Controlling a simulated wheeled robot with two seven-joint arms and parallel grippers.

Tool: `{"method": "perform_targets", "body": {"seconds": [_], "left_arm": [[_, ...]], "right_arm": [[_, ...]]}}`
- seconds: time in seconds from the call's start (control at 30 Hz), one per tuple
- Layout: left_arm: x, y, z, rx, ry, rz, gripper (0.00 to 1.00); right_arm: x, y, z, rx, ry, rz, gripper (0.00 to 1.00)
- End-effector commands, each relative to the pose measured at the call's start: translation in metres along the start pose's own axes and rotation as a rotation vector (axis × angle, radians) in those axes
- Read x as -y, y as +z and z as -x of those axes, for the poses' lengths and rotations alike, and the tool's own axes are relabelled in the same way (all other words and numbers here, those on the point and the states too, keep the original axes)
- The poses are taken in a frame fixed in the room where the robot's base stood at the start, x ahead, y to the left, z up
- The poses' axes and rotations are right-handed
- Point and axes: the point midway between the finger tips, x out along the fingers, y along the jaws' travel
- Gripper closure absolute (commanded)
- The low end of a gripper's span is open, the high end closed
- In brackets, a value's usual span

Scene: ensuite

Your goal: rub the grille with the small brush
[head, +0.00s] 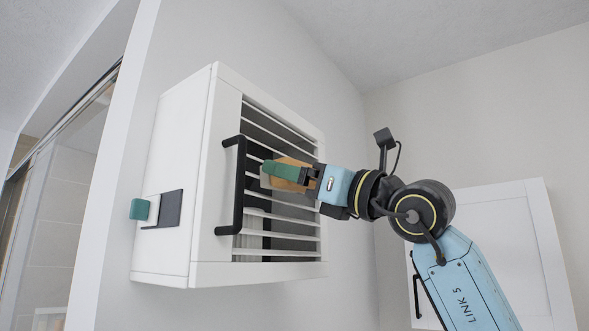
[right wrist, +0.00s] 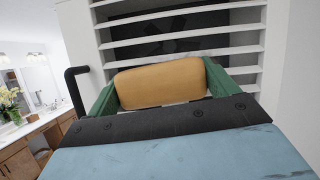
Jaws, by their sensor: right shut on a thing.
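The grille (head: 282,220) is a set of white horizontal slats in the front of a white wall-mounted box, with dark space behind. My right gripper (head: 285,173) has green fingers and is shut on the small brush (head: 292,161), at the middle of the slats. In the right wrist view the brush (right wrist: 160,83) shows as a rounded tan block between both fingers, in front of the grille (right wrist: 180,23). Its bristles are hidden, and I cannot tell whether it touches the slats. My left gripper is in neither view.
A black bar handle (head: 238,190) stands out from the box front, left of the brush. A teal knob (head: 140,209) sticks out from the box's left side. A white cabinet door (head: 500,235) is at the right. The wrist view also shows a vanity counter (right wrist: 45,135) with flowers.

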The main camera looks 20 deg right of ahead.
Motion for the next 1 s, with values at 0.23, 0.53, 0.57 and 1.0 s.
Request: {"method": "perform_targets", "body": {"seconds": [0.23,0.53,0.57,1.0], "left_arm": [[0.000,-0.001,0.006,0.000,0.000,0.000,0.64],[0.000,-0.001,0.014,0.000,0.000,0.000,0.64],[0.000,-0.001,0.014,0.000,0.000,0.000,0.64],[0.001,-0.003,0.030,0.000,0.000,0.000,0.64]], "right_arm": [[0.017,-0.002,0.001,-0.005,-0.003,-0.003,0.32],[0.038,-0.003,0.002,-0.003,-0.002,-0.002,0.32],[0.038,-0.003,0.003,-0.003,-0.002,-0.001,0.32],[0.069,-0.005,0.002,-0.004,-0.003,-0.003,0.32]]}}
